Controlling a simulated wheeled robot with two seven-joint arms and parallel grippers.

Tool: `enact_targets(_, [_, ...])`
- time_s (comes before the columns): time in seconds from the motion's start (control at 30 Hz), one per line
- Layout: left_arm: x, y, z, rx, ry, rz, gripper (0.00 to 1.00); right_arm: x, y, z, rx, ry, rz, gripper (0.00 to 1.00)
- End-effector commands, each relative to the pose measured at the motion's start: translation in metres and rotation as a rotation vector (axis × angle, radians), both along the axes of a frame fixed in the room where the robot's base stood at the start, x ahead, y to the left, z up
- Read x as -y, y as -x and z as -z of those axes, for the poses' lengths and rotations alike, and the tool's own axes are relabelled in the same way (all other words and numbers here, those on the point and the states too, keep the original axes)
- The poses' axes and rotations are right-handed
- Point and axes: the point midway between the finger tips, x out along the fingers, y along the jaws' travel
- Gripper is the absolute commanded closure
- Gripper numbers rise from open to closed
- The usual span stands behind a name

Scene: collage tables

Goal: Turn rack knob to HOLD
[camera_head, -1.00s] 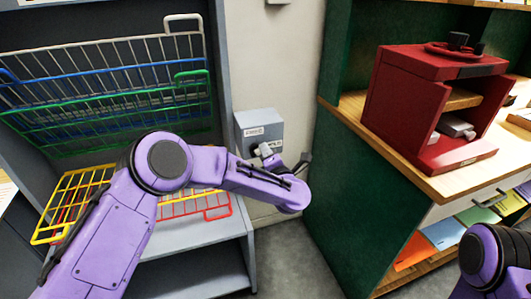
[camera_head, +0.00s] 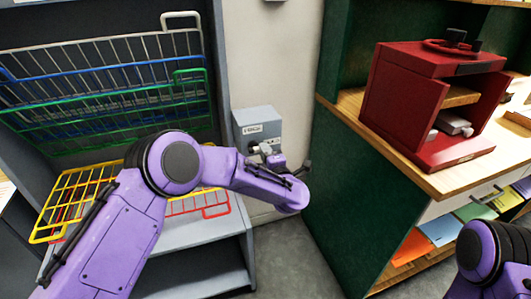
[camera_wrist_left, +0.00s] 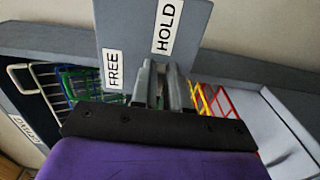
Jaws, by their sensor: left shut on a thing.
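The grey knob box (camera_head: 257,121) is fixed to the wall beside the rack. In the left wrist view its face (camera_wrist_left: 140,30) carries the labels FREE (camera_wrist_left: 114,70) and HOLD (camera_wrist_left: 166,27), with FREE on the left and HOLD on the right. My left gripper (camera_wrist_left: 161,84) is shut on the knob at the box's front, between and below the two labels. The knob is mostly hidden by the fingers, so its exact pointing is hard to tell. In the head view the left gripper (camera_head: 266,150) is at the box front. My right gripper is out of view.
Wire racks in white, blue and green (camera_head: 110,85) stand left, with yellow (camera_head: 75,200) and red (camera_head: 215,209) ones lower. A green cabinet (camera_head: 345,195) stands close on the right, with a red box (camera_head: 410,105) on its wooden top.

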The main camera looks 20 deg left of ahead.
Motion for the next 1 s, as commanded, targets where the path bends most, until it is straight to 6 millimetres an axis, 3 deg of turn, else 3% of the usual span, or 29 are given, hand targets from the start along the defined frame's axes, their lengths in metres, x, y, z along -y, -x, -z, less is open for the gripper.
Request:
enact_targets(0.2, [0.001,0.001,0.002,-0.005,-0.002,0.003,1.00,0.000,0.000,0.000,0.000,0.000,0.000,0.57])
enact_targets(0.23, [0.001,0.001,0.002,-0.005,-0.002,0.003,0.75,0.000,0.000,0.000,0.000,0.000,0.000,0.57])
enact_targets(0.3, [0.001,0.001,0.002,-0.003,-0.001,0.002,0.60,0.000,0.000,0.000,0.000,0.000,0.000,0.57])
enact_targets(0.67, [0.006,0.007,0.001,-0.001,0.000,0.003,0.60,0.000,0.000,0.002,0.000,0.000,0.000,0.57])
enact_targets(1.0, [0.049,0.070,0.002,-0.001,-0.003,0.005,0.60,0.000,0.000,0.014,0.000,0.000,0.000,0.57])
